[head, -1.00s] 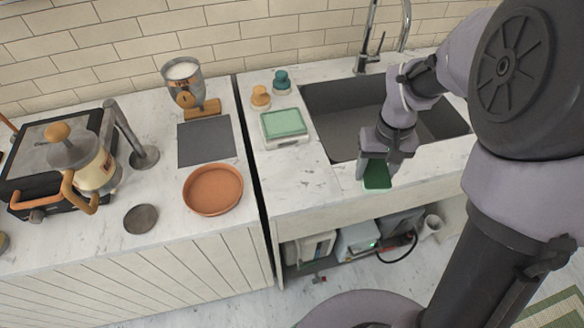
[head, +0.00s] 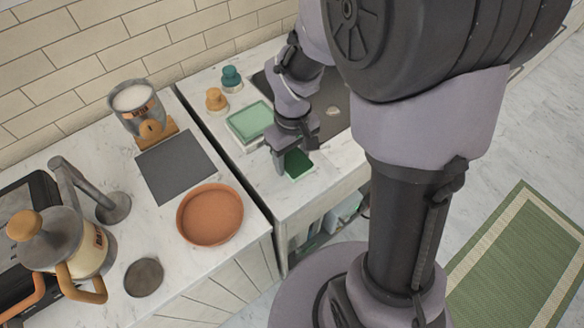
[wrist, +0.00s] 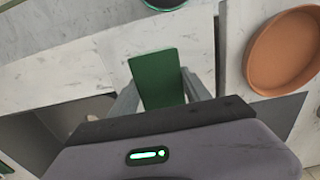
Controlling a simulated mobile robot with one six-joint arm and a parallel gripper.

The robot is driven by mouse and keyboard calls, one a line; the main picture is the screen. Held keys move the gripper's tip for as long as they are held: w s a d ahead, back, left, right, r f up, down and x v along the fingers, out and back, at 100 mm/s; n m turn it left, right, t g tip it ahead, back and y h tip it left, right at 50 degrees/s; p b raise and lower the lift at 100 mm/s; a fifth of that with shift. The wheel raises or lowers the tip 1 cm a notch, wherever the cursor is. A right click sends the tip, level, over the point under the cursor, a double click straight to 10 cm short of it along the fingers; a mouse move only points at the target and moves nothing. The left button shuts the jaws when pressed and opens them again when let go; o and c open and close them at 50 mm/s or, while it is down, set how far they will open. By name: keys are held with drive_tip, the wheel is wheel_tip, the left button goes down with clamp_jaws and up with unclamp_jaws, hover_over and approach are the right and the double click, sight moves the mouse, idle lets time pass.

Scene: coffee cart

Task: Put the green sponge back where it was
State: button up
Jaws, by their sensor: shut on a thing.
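The green sponge (head: 298,164) is a dark green block. My gripper (head: 290,167) is shut on it near the front edge of the right counter, in front of the sink. In the wrist view the sponge (wrist: 155,76) sticks out between the two fingers (wrist: 158,92). I cannot tell whether it touches the counter top. A pale green tray-like top on a white base (head: 250,121) stands on the counter, behind and left of my gripper. My arm partly hides the sink (head: 333,112).
An orange-topped tool (head: 216,100) and a teal one (head: 232,78) stand behind the pale green top. A dark gap (head: 217,138) separates the counters. A terracotta dish (head: 210,214), a grey mat (head: 175,166) and a grinder (head: 138,108) are on the left counter.

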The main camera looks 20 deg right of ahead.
sight(292, 167)
drive_tip(key=shift+a+f+b, duration=0.1)
drive_tip(key=shift+f+b, duration=0.85)
drive_tip(key=shift+f, duration=0.85)
drive_tip(key=o, duration=1.4)
drive_tip(key=shift+o, duration=0.2)
